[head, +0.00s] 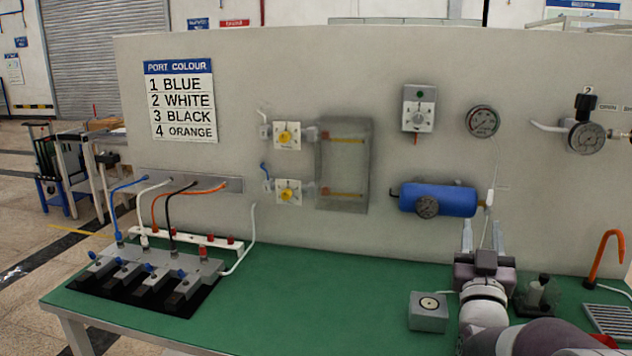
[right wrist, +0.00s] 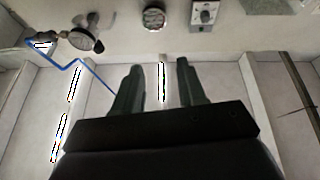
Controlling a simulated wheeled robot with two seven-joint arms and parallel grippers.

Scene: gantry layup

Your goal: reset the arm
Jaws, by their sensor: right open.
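My right arm comes in from the lower right of the head view. Its gripper (head: 482,232) points up and away from me, in front of the grey panel and just below and right of the blue cylinder (head: 438,199). In the right wrist view the two dark fingers of the gripper (right wrist: 160,68) stand apart with nothing between them. Whether the fingertips touch the panel cannot be told. My left gripper is not in view.
The green bench (head: 330,290) is clear in the middle. A grey box (head: 428,312) stands left of my right arm. A small dark fixture (head: 536,296) and an orange hooked pipe (head: 600,258) stand to its right. A valve block with coloured hoses (head: 145,278) is at left.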

